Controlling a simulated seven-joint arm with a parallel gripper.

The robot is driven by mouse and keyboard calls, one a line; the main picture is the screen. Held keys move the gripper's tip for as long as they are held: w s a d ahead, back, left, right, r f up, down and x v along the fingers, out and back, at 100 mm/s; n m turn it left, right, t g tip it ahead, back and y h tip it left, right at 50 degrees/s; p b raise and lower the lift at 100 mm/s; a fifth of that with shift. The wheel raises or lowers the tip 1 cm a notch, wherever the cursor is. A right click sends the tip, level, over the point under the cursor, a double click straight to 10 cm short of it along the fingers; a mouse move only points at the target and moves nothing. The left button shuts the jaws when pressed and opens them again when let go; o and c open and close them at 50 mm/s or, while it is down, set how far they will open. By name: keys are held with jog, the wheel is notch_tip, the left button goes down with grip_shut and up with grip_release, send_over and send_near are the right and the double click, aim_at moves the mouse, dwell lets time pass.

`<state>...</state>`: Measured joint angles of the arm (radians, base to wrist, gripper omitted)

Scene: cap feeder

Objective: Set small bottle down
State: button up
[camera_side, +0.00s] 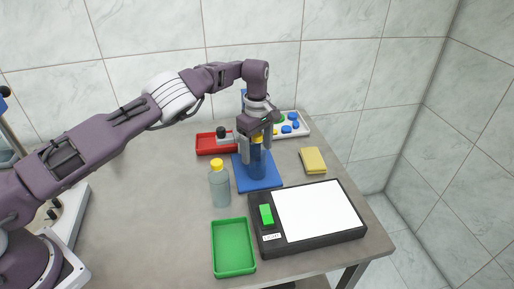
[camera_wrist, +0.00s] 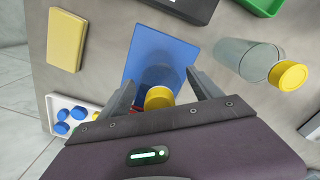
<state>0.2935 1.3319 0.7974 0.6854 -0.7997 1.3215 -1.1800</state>
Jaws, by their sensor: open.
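The small bottle (camera_side: 257,166) has a yellow cap and stands upright on the blue mat (camera_side: 273,184); through the clear body it looks blue. In the wrist view its yellow cap (camera_wrist: 160,97) shows between my fingers, with the body (camera_wrist: 160,74) beyond it over the mat (camera_wrist: 150,45). My gripper (camera_side: 257,150) is open, pointing down, with one finger on each side of the bottle's upper part. The fingers hide part of the cap in the side view. In the wrist view there are gaps beside the cap.
A larger clear bottle (camera_side: 219,187) with a yellow cap stands left of the mat. A green tray (camera_side: 233,271) and a black device with a white panel (camera_side: 316,210) are in front. A red tray (camera_side: 209,151), a white tray of caps (camera_side: 304,132) and a yellow sponge (camera_side: 313,160) surround the mat.

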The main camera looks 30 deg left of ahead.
aim_at(257, 135)
notch_tip(257, 135, up, 8)
jog(key=shift+r, duration=0.1)
jog(key=s+a+r+m+t+h, duration=0.1)
jog(key=s+a+r, duration=0.1)
jog(key=s+r, duration=0.35)
jog(key=s+a+r+m+t, duration=0.1)
jog(key=s+a+r, duration=0.15)
jog(key=r, duration=0.65)
jog(key=s+a+r+m+t+h, duration=0.15)
jog(key=s+r, duration=0.25)
jog(key=r, duration=0.4)
jog(key=s+r+m, duration=0.3)
jog(key=s+m, duration=0.1)
jog(key=s, duration=0.8)
jog(key=s+f+m, duration=0.2)
jog(key=s, duration=0.4)
jog(key=s+f+m+t+y, duration=0.1)
jog(key=s+f+m, duration=0.2)
jog(key=s, duration=0.3)
jog(key=s+d+f+m+t+y, duration=0.1)
jog(key=s+f+m, duration=0.2)
jog(key=s, duration=0.3)
jog(key=shift+s, duration=0.3)
